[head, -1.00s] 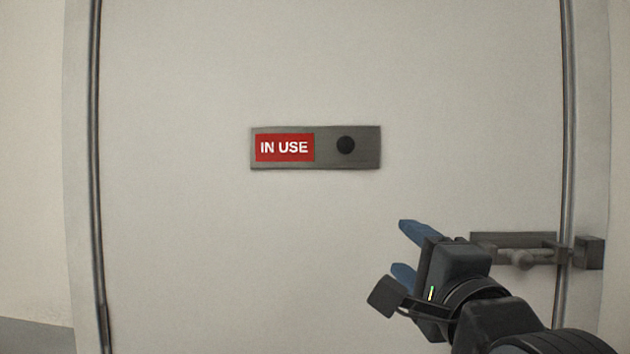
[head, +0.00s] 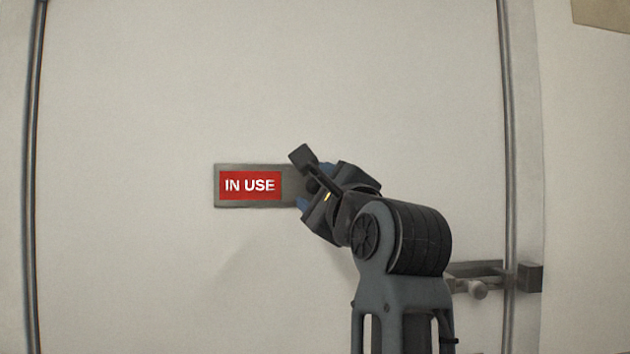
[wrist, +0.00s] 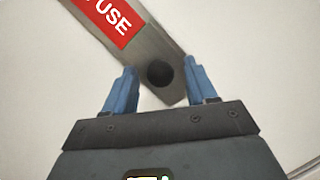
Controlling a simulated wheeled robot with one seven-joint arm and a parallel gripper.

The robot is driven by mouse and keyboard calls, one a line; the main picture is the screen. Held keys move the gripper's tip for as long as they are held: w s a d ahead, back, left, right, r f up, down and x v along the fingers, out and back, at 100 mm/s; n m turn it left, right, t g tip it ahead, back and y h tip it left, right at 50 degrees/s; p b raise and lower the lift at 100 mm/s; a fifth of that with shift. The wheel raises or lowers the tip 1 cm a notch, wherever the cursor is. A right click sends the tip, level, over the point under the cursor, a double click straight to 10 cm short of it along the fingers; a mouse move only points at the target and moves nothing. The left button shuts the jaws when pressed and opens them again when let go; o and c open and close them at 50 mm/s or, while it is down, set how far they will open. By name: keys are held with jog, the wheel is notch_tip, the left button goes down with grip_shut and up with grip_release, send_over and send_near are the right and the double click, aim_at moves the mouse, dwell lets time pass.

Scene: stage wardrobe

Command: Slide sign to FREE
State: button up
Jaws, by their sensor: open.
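The sign is a grey metal plate (head: 250,204) on the pale door, with a red IN USE panel (head: 250,186) showing at its left. In the wrist view the plate (wrist: 143,42) runs diagonally, with the red panel (wrist: 112,20) at the top. A round black knob (wrist: 159,73) sits near the plate's right end. My gripper (head: 315,187) is at the right end of the plate in the head view and hides most of the knob there. In the wrist view its blue fingers (wrist: 160,90) are open, one on each side of the knob, with gaps between.
A dark metal latch (head: 475,270) with a small knob is at the door's right edge, behind and right of my arm. The door (head: 150,90) around the sign is flat and clear. A tan patch (head: 602,14) shows at the top right.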

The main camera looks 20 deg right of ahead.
jog(key=shift+w+d+r, duration=0.1)
jog(key=shift+w+r, duration=0.05)
jog(key=shift+w, duration=0.55)
grip_shut()
